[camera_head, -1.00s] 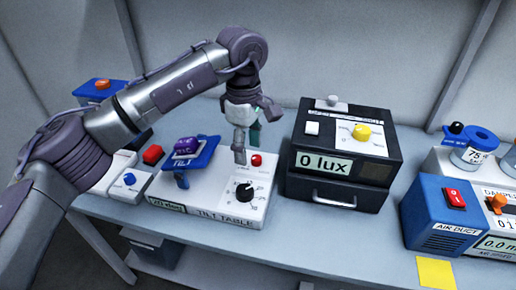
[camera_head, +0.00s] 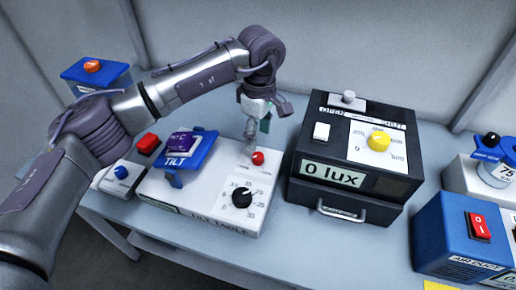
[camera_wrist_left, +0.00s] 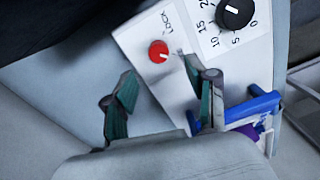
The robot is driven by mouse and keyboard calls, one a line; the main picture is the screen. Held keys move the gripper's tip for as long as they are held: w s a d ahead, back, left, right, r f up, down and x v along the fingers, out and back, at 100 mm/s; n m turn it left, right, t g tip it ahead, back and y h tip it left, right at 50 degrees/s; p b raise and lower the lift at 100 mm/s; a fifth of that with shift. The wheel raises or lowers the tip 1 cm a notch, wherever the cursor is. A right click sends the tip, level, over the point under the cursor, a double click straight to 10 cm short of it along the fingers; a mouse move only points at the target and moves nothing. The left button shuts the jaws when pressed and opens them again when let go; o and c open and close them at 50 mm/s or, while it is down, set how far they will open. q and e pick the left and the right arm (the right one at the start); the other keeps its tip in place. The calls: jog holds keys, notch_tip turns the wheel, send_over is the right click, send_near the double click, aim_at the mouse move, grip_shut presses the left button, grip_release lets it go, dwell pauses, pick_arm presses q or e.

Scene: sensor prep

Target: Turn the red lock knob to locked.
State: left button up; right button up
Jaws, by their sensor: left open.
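The red lock knob (camera_head: 258,158) is a small round knob on the white tilt table base (camera_head: 215,219), behind the black dial. In the left wrist view the red knob (camera_wrist_left: 158,51) has a pale line on its face and the word LOCK beside it. My left gripper (camera_head: 249,145) points down just behind and left of the knob. In the left wrist view the left gripper (camera_wrist_left: 160,68) is open and empty, and the knob shows between and just beyond its fingertips. Contact cannot be told. My right gripper is not in view.
The black dial (camera_head: 242,197) sits in front of the knob. The blue tilt plate (camera_head: 203,150) with a purple block (camera_head: 187,144) is to the left. A tall black lux box (camera_head: 301,155) stands close on the right. A blue air duct box (camera_head: 453,232) is farther right.

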aim_at(258, 155)
pick_arm(q)
notch_tip(258, 155, down, 6)
jog(key=shift+f+p, duration=0.1)
jog(key=shift+p, duration=0.5)
jog(key=shift+f, duration=0.55)
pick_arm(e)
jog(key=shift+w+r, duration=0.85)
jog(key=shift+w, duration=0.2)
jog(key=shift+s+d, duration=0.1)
pick_arm(q)
jog(key=shift+c, duration=0.8)
grip_shut()
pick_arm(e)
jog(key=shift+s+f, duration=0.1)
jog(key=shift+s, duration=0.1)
